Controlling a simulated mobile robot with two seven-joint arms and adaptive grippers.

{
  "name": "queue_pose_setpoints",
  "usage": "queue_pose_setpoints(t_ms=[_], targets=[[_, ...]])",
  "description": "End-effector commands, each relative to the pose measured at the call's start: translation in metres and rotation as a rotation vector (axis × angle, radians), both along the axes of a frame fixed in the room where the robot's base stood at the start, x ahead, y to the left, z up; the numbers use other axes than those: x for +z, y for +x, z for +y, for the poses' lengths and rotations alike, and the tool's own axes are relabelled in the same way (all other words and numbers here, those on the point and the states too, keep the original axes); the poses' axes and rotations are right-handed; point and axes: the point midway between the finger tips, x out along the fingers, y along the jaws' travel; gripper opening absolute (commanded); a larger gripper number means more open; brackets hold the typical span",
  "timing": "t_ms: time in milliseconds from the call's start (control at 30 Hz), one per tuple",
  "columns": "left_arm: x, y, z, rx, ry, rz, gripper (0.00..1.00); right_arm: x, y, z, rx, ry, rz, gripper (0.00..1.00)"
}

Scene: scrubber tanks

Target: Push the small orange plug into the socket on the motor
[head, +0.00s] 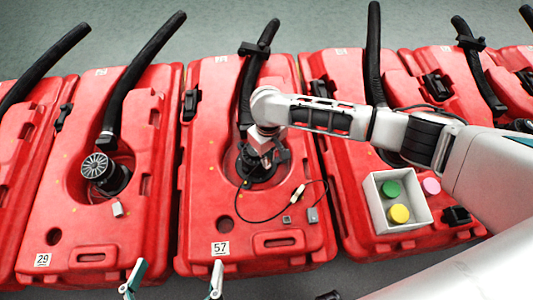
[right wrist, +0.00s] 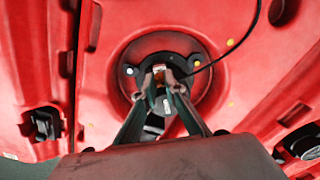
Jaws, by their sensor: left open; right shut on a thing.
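The small orange plug (right wrist: 159,70) shows between my right fingertips in the right wrist view. My right gripper (right wrist: 160,86) is shut on it, over the dark round motor (right wrist: 190,50) in the recess of the red tank. In the head view my right gripper (head: 263,158) reaches down at the motor (head: 266,178) of tank 57 and hides the plug. The socket is hidden by the fingers, so I cannot tell whether the plug is in it. My left gripper (head: 178,268) is open and empty at the bottom edge of the head view.
A thin black cable (head: 325,190) loops over tank 57 beside small grey blocks (head: 313,215). A white box (head: 390,228) with green and yellow round pieces stands on the tank to the right. Black hoses (head: 150,70) rise from the tanks. Tank 29 has another motor (head: 112,180).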

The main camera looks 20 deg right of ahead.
Motion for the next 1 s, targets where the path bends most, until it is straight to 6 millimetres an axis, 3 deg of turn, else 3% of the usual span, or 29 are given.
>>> queue_pose_setpoints(t_ms=[1000], targets=[[0.0064, 0.0015, 0.0009, -0.006, 0.009, -0.012, 1.0, 0.0012, 0.0003, -0.0001, -0.001, 0.0, -0.003, 0.0]])
